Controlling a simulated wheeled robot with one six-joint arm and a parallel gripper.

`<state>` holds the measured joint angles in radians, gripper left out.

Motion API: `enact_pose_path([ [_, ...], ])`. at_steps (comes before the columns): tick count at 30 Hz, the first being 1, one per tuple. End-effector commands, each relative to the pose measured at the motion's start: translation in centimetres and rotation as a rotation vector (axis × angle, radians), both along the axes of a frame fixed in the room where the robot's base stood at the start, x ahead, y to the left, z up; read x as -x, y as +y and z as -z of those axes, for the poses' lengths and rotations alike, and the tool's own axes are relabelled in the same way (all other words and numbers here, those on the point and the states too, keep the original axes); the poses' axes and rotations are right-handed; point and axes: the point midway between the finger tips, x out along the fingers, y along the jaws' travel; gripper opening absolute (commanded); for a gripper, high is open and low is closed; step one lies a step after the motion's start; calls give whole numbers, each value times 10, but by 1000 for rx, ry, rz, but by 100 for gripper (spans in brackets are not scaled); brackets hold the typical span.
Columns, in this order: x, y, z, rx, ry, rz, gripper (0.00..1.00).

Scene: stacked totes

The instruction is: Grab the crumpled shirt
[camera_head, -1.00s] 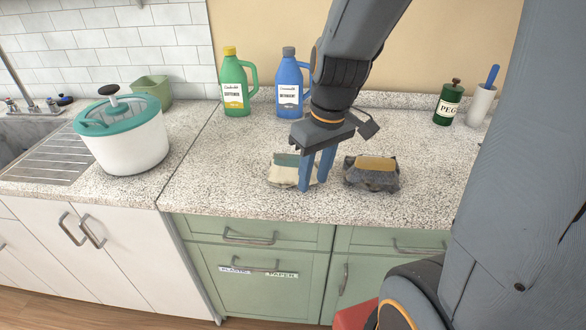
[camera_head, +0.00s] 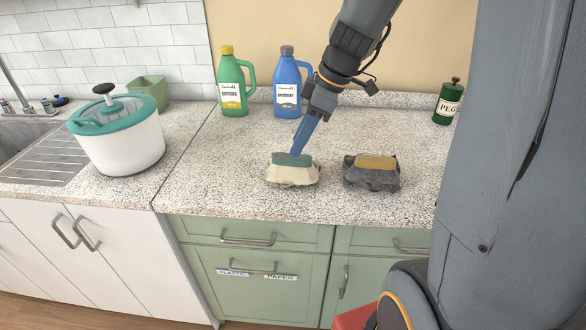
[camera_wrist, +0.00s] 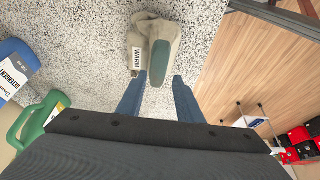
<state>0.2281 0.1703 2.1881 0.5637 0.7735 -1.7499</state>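Two crumpled cloth bundles lie on the speckled counter. One is cream with a teal patch on top (camera_head: 293,174); the other is dark grey with a tan patch (camera_head: 372,176). Which one is the shirt I cannot tell. The cream bundle also shows in the wrist view (camera_wrist: 165,30), with a tag reading "WARM" (camera_wrist: 137,62). My gripper (camera_wrist: 159,77) is open, with its two blue fingers apart and the teal end of the cream bundle between or just beyond their tips. In the head view my gripper (camera_head: 296,152) comes at the cream bundle from behind; contact is unclear.
Green (camera_head: 233,88) and blue (camera_head: 287,88) jugs stand behind at the counter's back. A white tub with a teal lid (camera_head: 125,145) stands left, near the sink. A dark green jar (camera_head: 447,103) stands back right. Green drawers (camera_head: 250,255) lie below the counter's front edge.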

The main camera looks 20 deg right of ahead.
Motion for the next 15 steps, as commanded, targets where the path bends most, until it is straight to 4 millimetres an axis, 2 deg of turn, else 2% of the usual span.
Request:
enact_pose_path([
  [10, -6, 8, 37, -2, 3, -2, 33],
  [15, -9, 12, 48, -1, 1, 1, 33],
])
